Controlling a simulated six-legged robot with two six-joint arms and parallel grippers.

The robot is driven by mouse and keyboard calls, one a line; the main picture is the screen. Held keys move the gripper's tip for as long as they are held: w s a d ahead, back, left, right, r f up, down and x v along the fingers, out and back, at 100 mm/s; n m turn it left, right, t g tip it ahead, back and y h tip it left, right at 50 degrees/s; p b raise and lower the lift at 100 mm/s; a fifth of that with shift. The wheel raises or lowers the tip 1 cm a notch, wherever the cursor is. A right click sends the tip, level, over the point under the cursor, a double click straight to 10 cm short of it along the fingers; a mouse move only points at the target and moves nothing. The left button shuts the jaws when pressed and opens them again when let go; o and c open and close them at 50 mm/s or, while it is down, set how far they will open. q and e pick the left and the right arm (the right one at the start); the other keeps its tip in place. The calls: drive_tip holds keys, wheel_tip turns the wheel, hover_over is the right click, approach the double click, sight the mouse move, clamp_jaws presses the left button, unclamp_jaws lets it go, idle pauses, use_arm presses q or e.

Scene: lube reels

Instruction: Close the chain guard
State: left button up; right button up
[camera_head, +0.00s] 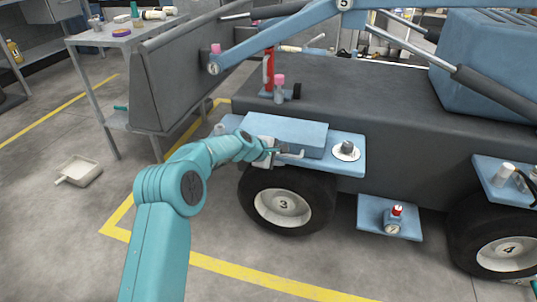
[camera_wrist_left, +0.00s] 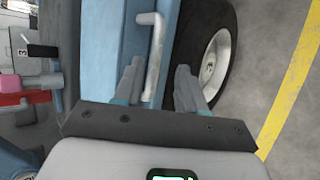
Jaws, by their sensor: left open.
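A blue box-shaped cover (camera_head: 284,133) with a white bar handle (camera_head: 292,155), likely the chain guard, sits on the blue fender above wheel 3. I cannot tell whether it is open or shut. My left gripper (camera_head: 279,150) is open at the front of the cover, by the handle. In the left wrist view, the handle (camera_wrist_left: 155,50) runs up the blue face (camera_wrist_left: 103,45), and its near end appears between the open fingers (camera_wrist_left: 159,68). No grip on it shows. My right gripper is not in view.
Wheel 3 (camera_head: 284,207) is just below the gripper. A round metal fitting (camera_head: 346,151) stands on the fender to the right. A blue boom (camera_head: 275,38) crosses above. A grey panel (camera_head: 187,75) and a metal side table (camera_head: 118,38) stand left.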

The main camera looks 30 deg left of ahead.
use_arm(q)
drive_tip(key=p+v, duration=0.1)
drive_tip(key=v, duration=1.5)
drive_tip(key=shift+r+p, duration=0.2)
drive_tip(key=shift+p, duration=0.2)
drive_tip(key=shift+s, duration=0.1)
